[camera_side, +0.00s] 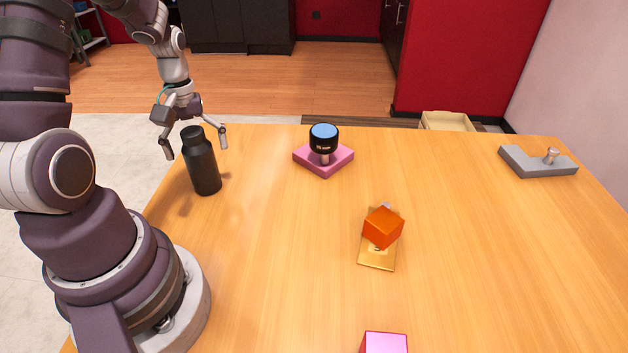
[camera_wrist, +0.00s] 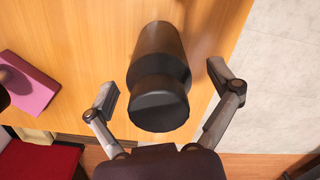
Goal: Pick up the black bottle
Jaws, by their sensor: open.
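The black bottle (camera_side: 203,168) stands upright on the wooden table near its left edge in the side view. In the wrist view the bottle (camera_wrist: 160,75) is seen from above, with its cap toward the camera. My gripper (camera_side: 196,147) is open, with its two fingers spread on either side of the bottle's upper part in the picture. In the wrist view my gripper (camera_wrist: 170,92) shows the bottle between the fingers, with a visible gap on each side. Whether a finger touches the bottle on its hidden side cannot be told.
A pink base (camera_side: 323,160) with a black and blue round device stands right of the bottle. An orange cube (camera_side: 383,227) rests on a gold plate (camera_side: 377,260). A pink block (camera_side: 384,342) is at the front, a grey switch base (camera_side: 538,162) far right. Table between is clear.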

